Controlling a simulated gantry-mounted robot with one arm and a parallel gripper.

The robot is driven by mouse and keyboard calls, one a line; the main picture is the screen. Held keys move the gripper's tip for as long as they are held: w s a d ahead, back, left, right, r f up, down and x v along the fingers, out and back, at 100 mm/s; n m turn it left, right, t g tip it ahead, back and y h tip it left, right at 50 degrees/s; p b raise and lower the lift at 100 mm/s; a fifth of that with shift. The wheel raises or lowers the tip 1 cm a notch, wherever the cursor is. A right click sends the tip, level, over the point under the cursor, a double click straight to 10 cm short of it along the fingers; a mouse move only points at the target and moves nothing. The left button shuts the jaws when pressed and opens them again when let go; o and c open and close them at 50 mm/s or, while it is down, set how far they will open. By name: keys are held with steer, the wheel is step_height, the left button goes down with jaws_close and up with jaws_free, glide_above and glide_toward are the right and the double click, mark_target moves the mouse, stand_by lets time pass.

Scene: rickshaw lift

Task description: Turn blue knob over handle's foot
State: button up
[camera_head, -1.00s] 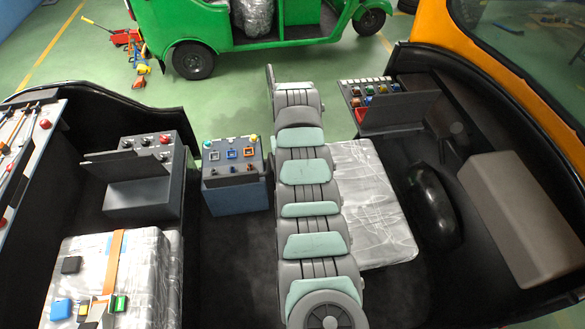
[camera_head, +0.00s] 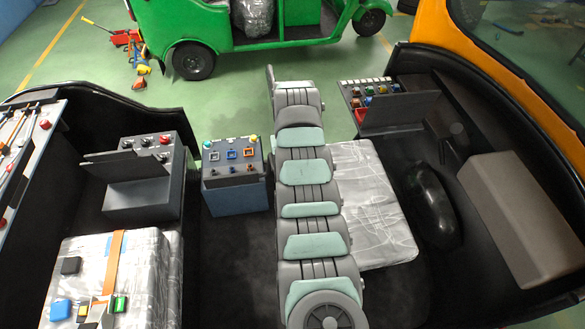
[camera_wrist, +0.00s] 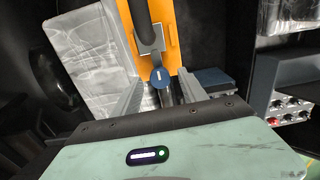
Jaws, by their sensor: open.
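In the wrist view the round blue knob (camera_wrist: 161,78) has a white mark on its face. It sits just below the grey foot (camera_wrist: 150,43) of the dark handle (camera_wrist: 139,14), which is mounted on an orange plate (camera_wrist: 168,30). My gripper (camera_wrist: 160,82) is open, with one grey finger left of the knob and one right of it. The knob appears between the fingertips, but I cannot tell whether either touches it. In the head view neither my gripper nor this knob shows; my arm runs down the middle.
A plastic-wrapped seat (camera_head: 375,200) lies right of my arm. Control boxes stand left of it, one blue-grey (camera_head: 236,185) and one dark (camera_head: 150,185). A switch panel (camera_wrist: 290,105) is at the right in the wrist view. A green rickshaw (camera_head: 240,28) stands behind.

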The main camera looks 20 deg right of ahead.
step_height(320, 180, up, 10)
steer(key=b, duration=0.1)
steer(key=shift+r, duration=0.2)
steer(key=shift+w+f, duration=0.1)
stand_by(0.3)
